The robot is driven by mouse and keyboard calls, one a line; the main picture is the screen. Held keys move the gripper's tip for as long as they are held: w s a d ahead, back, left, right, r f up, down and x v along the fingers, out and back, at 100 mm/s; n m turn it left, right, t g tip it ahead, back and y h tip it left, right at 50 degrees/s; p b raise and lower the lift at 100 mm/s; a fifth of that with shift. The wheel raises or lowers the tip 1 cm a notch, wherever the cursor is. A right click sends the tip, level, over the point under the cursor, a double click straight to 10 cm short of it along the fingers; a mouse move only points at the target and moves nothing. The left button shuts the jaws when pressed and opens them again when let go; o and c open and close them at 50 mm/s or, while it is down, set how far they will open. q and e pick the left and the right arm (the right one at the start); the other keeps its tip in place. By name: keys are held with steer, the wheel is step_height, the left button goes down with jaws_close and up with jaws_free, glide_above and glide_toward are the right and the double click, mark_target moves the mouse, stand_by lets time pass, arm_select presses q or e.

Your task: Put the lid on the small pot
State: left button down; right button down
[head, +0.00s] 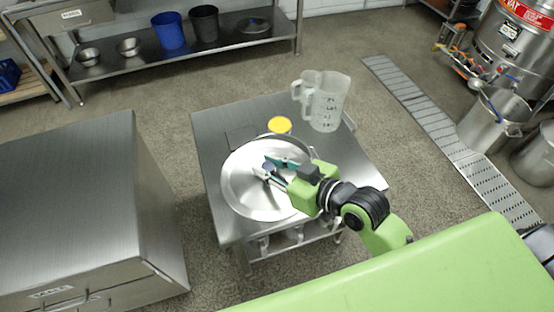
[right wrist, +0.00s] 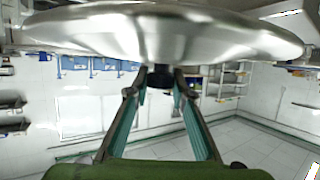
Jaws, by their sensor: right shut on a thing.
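A wide, round, shiny metal lid (head: 243,193) is over the steel table (head: 211,131) in the head view, and it fills the top of the right wrist view (right wrist: 150,35). My right gripper (head: 268,168) is shut on the dark knob (right wrist: 181,90) at the lid's middle. The knob is between the fingertips in the right wrist view (right wrist: 168,78). My left gripper is not in view.
Clear measuring jugs (head: 328,102) and a yellow-topped item (head: 279,125) stand behind the lid. A steel cabinet (head: 70,190) is at the left. Large metal pots (head: 494,120) stand at the far right beside a floor grate (head: 440,125). Shelves (head: 225,48) hold buckets and bowls.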

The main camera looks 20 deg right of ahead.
mark_target(270, 144)
steer(key=a, duration=0.1)
steer(key=w+r, duration=0.1)
steer(key=a+m+h, duration=0.1)
steer(key=shift+w+a+r+t, duration=0.2)
steer(key=shift+a+r+t, duration=0.05)
steer(key=shift+a+t, duration=0.1)
steer(key=shift+w, duration=0.2)
steer(key=w+d+f, duration=0.1)
steer(key=w+d, duration=0.1)
steer(key=w+d+f, duration=0.1)
steer(key=w+d, duration=0.1)
steer(key=w+d+f, duration=0.2)
steer(key=w, duration=0.1)
steer(key=shift+w, duration=0.1)
steer(key=f, duration=0.1)
steer(key=w+d+f, duration=0.1)
steer(key=f, duration=0.1)
steer(key=w+d+f, duration=0.1)
steer(key=shift+w+f, duration=0.2)
steer(key=shift+w, duration=0.05)
steer(key=shift+w+d+f, duration=0.15)
steer(key=shift+w+f, duration=0.2)
steer(key=shift+f, duration=0.1)
steer(key=f, duration=0.3)
steer(key=shift+w+d+f, duration=0.2)
steer(key=shift+f, duration=0.15)
